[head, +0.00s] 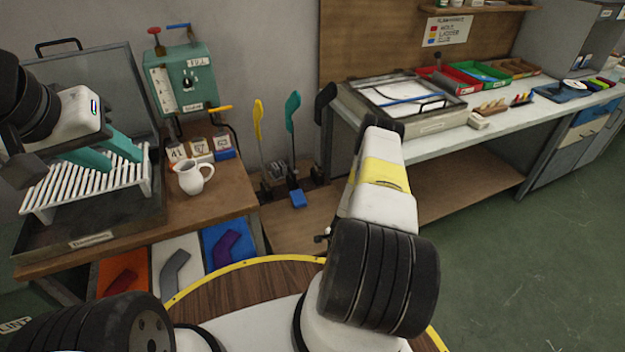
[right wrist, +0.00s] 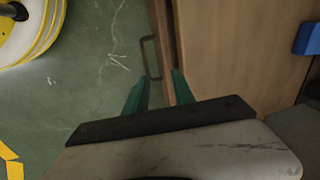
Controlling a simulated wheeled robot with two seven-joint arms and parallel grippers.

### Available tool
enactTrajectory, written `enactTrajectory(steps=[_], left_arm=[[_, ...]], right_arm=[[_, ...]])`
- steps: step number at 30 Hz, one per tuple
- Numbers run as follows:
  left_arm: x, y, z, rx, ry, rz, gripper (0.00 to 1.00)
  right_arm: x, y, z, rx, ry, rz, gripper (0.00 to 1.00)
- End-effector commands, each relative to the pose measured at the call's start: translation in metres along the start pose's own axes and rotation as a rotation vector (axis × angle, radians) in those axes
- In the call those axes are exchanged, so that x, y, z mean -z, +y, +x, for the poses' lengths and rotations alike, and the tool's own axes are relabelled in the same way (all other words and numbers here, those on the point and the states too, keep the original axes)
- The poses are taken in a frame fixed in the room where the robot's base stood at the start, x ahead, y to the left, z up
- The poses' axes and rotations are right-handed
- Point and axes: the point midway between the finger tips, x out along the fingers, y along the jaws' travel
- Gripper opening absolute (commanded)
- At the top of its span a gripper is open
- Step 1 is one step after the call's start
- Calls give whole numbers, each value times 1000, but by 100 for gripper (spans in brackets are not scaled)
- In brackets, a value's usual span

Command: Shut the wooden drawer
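In the right wrist view, a brown wooden panel (right wrist: 240,45), which looks like the drawer, has a dark loop handle (right wrist: 150,58) at its left edge. In the head view the right gripper is hidden behind my right arm, and I cannot clearly make out the drawer. My left gripper (head: 105,155) is at the left, its teal fingers apart over a white slatted rack (head: 55,192).
A white jug (head: 192,178) stands on the left wooden table, near the green box (head: 182,80). Colored bins (head: 175,262) are below. A long workbench (head: 465,140) with trays runs along the right. Green floor (head: 530,245) is open at the right.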

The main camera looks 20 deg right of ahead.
Motion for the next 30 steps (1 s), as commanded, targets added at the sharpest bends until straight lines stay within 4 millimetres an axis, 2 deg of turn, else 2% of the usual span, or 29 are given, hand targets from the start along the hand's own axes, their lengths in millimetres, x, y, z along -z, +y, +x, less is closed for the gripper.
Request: enactTrajectory(steps=[3,15,30], left_arm=[[0,0,0,0,0,0,36],[0,0,0,0,0,0,36],[0,0,0,0,0,0,36]], right_arm=[[6,-19,-18,13,1,-33,31],[16,-73,-79,47,-3,-139,31],[17,-126,-157,86,-3,-268,31]])
